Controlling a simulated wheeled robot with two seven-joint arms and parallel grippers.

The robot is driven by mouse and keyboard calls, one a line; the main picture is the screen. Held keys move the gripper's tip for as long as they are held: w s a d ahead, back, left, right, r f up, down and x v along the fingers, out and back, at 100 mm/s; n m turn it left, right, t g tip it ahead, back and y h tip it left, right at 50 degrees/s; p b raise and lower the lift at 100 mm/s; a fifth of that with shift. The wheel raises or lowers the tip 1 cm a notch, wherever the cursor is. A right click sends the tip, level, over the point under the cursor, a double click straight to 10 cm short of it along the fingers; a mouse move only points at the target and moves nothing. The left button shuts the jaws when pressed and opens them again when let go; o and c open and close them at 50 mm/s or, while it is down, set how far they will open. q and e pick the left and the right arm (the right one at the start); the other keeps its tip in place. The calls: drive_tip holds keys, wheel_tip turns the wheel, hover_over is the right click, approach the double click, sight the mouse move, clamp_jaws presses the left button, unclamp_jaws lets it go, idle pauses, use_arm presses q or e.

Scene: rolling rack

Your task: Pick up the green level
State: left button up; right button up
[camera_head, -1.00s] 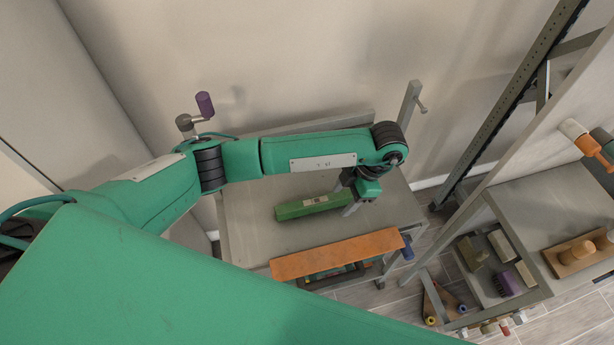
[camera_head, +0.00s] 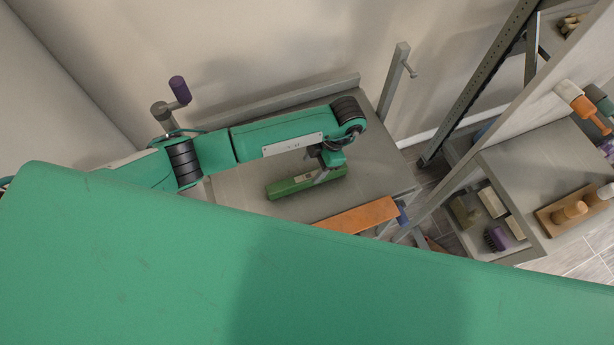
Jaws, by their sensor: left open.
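The green level (camera_head: 290,187) lies flat on the grey rack top (camera_head: 375,160) in the camera_head view, with a pale label near its middle. My left gripper (camera_head: 321,178) comes down over it from above, with its fingers at the level to the right of the label. Part of the level's right half is covered by the gripper. The left gripper is open; I cannot tell whether its fingers touch the level. My right gripper is not in view.
An orange board (camera_head: 358,216) runs along the rack's front edge. A post with a peg (camera_head: 394,82) stands at its back right corner, a purple-handled crank (camera_head: 179,91) at the left. A second rack (camera_head: 525,165) with brushes and wooden pieces stands on the right.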

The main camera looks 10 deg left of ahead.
sight(308, 176)
use_arm(q)
drive_tip(key=shift+s+a+f, duration=0.15)
drive_tip(key=shift+a+f, duration=0.05)
drive_tip(key=shift+f, duration=0.25)
drive_tip(key=shift+f+p, duration=0.2)
drive_tip(key=shift+p, duration=0.2)
drive_tip(key=p+x, duration=0.2)
drive_tip(key=x, duration=0.2)
drive_tip(key=shift+d+f, duration=0.1)
drive_tip(key=shift+f, duration=0.35)
drive_tip(key=shift+c, duration=0.6)
drive_tip(key=c, duration=1.1)
